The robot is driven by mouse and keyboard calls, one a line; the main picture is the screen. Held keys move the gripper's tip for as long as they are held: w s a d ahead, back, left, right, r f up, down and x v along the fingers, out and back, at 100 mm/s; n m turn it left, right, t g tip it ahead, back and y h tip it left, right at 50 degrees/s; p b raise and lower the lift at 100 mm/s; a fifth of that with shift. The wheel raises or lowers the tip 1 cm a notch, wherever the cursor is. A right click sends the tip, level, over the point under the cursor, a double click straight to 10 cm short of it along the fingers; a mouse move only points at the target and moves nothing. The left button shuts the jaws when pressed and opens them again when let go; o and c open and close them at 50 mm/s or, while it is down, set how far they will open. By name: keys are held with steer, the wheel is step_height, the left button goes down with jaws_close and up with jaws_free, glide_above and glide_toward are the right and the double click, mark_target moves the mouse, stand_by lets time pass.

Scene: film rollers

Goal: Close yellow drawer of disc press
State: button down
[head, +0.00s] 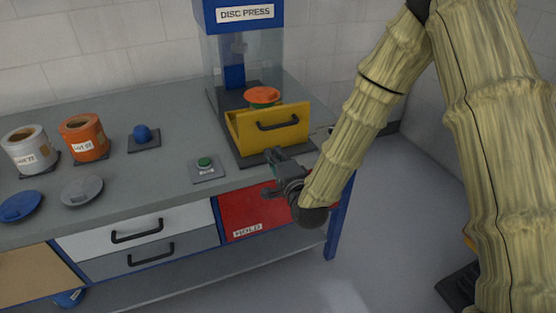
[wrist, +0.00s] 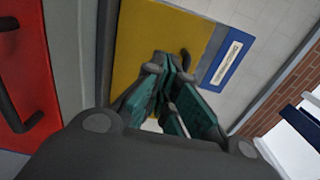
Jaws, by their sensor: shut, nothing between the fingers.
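The disc press (head: 243,50) stands at the back of the bench, with a blue top and clear side panels. Its yellow drawer (head: 246,131) is pulled out toward the front, with a black handle on its face. An orange disc (head: 262,96) sits on a green piece behind the drawer front. My gripper (head: 273,158) is shut and empty, just in front of and below the yellow face. In the wrist view, the yellow drawer (wrist: 145,50) fills the area beyond the shut fingers (wrist: 172,75); whether they touch it cannot be told.
A green button (head: 204,162) sits left of the drawer. A blue knob (head: 142,133), orange pot (head: 84,138), grey pot (head: 30,150) and two discs stand further left. A red HOLD drawer (head: 240,214) is below the bench top.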

mark_target(261, 134)
steer(key=p+x, duration=0.1)
steer(key=x, duration=0.7)
steer(key=shift+w+a+f, duration=0.1)
steer(key=shift+w, duration=0.2)
steer(key=shift+w, duration=0.1)
